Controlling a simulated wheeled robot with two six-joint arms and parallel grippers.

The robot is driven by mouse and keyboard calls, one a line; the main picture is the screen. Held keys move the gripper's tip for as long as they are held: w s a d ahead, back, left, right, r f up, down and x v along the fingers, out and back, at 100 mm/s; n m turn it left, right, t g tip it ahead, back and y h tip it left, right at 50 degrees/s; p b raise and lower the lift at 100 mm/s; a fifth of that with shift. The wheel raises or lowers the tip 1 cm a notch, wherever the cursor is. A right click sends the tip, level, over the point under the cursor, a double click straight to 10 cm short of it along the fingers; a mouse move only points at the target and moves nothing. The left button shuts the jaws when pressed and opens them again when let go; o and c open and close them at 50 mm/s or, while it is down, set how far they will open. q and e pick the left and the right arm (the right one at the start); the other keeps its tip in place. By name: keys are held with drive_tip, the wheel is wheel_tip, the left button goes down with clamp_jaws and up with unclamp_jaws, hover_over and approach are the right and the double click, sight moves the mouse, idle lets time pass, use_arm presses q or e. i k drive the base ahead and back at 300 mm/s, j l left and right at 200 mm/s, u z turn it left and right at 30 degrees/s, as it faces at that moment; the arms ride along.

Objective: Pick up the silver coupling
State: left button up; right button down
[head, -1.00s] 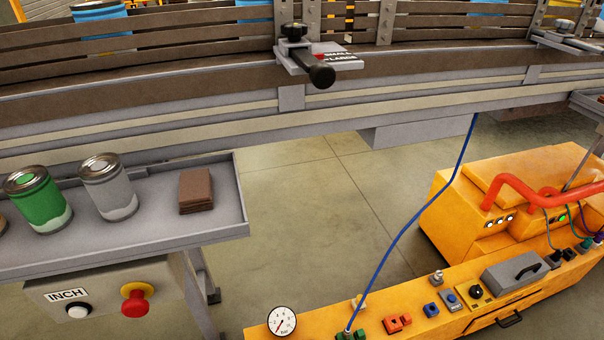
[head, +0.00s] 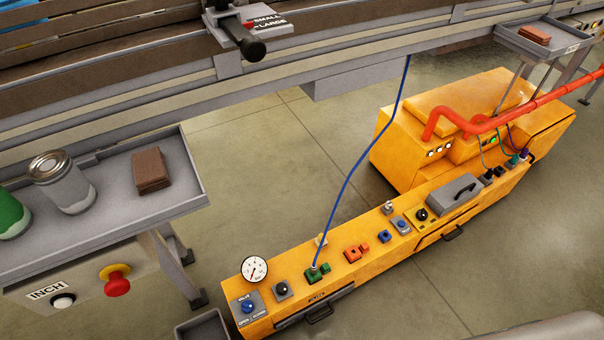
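A small silver metal piece (head: 388,208) stands upright on the back edge of the yellow cart's top, in the middle of the head view. It looks like the silver coupling, but it is too small to be sure. Neither of my grippers is in view.
The yellow cart (head: 290,318) carries a gauge (head: 254,269), a green block (head: 316,273) where a blue hose (head: 349,175) ends, a red-orange block (head: 356,252), knobs and a grey handled box (head: 452,198). A conveyor (head: 130,108) runs behind. A tray (head: 188,200) holds cans at left.

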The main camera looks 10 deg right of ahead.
sight(312, 269)
drive_tip(key=k+j, duration=0.15)
drive_tip(key=k, duration=0.3)
drive_tip(key=k+j, duration=0.15)
drive_tip(key=k, duration=0.35)
drive_tip(key=k+j, duration=0.15)
drive_tip(key=k, duration=0.3)
